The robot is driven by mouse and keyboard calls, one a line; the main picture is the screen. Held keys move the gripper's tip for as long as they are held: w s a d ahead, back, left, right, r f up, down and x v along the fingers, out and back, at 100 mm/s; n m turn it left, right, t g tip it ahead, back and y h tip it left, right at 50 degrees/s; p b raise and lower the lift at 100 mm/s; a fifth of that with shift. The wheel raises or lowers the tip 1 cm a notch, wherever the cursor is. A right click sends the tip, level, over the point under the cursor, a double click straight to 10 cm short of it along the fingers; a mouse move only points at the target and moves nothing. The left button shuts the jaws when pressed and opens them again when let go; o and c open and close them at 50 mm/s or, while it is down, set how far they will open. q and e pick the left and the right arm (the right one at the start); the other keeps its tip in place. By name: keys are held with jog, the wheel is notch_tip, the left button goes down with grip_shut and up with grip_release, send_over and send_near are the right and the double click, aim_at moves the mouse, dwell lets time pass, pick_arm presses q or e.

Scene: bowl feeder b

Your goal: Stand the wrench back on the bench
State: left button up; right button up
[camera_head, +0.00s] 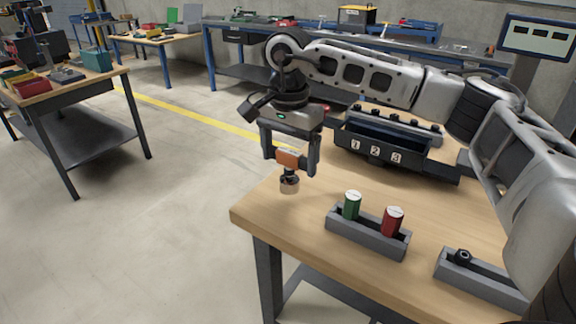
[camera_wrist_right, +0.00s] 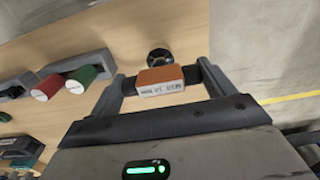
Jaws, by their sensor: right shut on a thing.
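My right gripper (camera_head: 290,161) is above the near-left corner of the wooden bench (camera_head: 262,208). It is shut on an orange block-shaped body, which I take to be the wrench (camera_head: 290,158). A dark neck and a tan round lower end hang below the jaws, roughly upright. In the right wrist view the wrench (camera_wrist_right: 160,79) shows a white printed label between the fingers, with a black round part beyond it. I cannot tell whether its lower end touches the bench. My left gripper is not in view.
A grey holder (camera_head: 366,236) carries a green cylinder (camera_head: 352,205) and a red cylinder (camera_head: 392,221). Another grey holder (camera_head: 480,277) has a small black part. A dark bin unit (camera_head: 385,152) marked 1, 2, 3 stands behind. Bare bench lies between the wrench and the holders.

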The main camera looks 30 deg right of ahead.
aim_at(288, 164)
jog(key=shift+w+f+p, duration=0.15)
jog(key=shift+f+p, duration=0.15)
jog(key=shift+f, duration=1.4)
jog(key=shift+f, duration=0.15)
jog(key=o, duration=1.2)
notch_tip(288, 164, up, 12)
jog(key=shift+r+b, duration=0.2)
jog(key=shift+b, duration=0.25)
